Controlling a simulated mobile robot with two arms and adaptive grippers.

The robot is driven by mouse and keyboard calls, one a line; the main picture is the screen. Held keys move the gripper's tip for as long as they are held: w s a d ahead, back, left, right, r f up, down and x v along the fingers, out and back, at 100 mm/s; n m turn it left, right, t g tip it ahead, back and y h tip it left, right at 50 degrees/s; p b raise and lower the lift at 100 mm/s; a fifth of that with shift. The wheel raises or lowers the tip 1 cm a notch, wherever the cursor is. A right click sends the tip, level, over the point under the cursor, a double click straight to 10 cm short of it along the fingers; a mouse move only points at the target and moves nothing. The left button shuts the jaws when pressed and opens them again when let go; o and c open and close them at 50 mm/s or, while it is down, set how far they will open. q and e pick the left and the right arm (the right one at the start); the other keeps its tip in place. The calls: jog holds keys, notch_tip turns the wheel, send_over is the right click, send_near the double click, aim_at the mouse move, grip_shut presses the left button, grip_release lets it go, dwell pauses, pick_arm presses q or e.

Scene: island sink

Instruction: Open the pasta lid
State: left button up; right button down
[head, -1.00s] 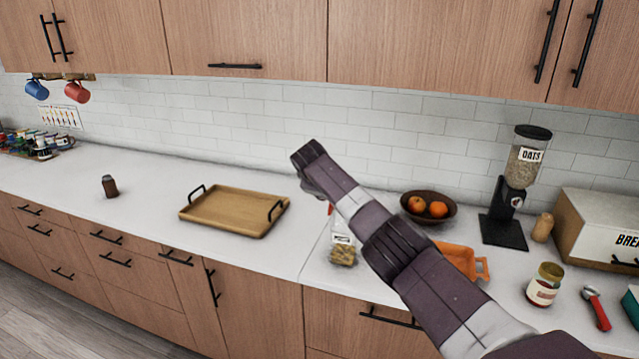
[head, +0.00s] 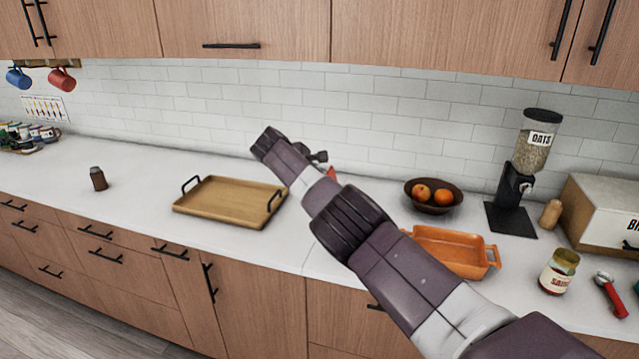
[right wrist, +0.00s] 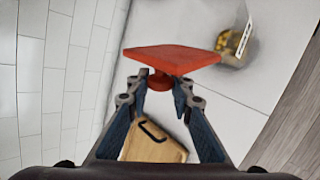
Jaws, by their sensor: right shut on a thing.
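The red lid (right wrist: 170,58), a flat square with a small round knob, is in my right gripper (right wrist: 158,90). The fingers are shut on the knob, and the lid is off the jar. A small red corner of the lid (head: 332,173) shows behind my right arm in the head view. The pasta jar (right wrist: 234,46), clear with yellow pasta, stands apart from the lid on the counter in the right wrist view. In the head view my right arm hides the jar. My left gripper is not in view.
A wooden tray (head: 228,203) lies left of my right arm. An orange baking dish (head: 450,250), fruit bowl (head: 433,196), sauce jar (head: 558,272) and oats dispenser (head: 530,155) stand to the right. The counter left of the tray is mostly clear.

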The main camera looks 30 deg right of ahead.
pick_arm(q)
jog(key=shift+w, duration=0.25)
pick_arm(e)
jog(key=shift+s+f, duration=0.1)
jog(key=shift+f, duration=0.15)
jog(key=c, duration=1.7)
grip_release()
jog(key=shift+d, duration=0.15)
jog(key=shift+o, duration=0.2)
jog(key=shift+r, duration=0.1)
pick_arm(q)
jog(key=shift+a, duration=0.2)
pick_arm(e)
jog(key=shift+a+r, duration=0.25)
jog(key=shift+a, duration=0.1)
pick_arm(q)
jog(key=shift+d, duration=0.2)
pick_arm(e)
jog(key=v, duration=1.1)
